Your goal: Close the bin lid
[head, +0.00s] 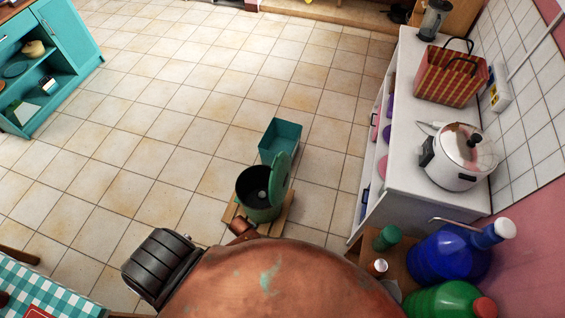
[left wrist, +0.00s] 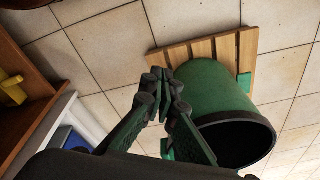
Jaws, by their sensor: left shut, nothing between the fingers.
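The bin (head: 260,207) is a round green container with a dark open mouth, standing on a wooden slatted base (head: 288,212). Its green lid (head: 280,173) stands raised at the right side of the mouth in the head view. In the left wrist view the bin (left wrist: 205,92) appears tilted by the camera angle, with its dark mouth toward the lower right. My left gripper (left wrist: 166,82) is shut and empty, its fingertips in front of the bin's side in that view. I cannot tell whether they touch. The left gripper is not visible in the head view. My right gripper is in neither view.
A teal square box (head: 281,139) stands just behind the bin. A white counter (head: 415,200) with a pot (head: 460,162) runs along the right. Bottles (head: 445,255) stand at lower right. A checkered table (head: 40,290) is at lower left. Tiled floor is clear left of the bin.

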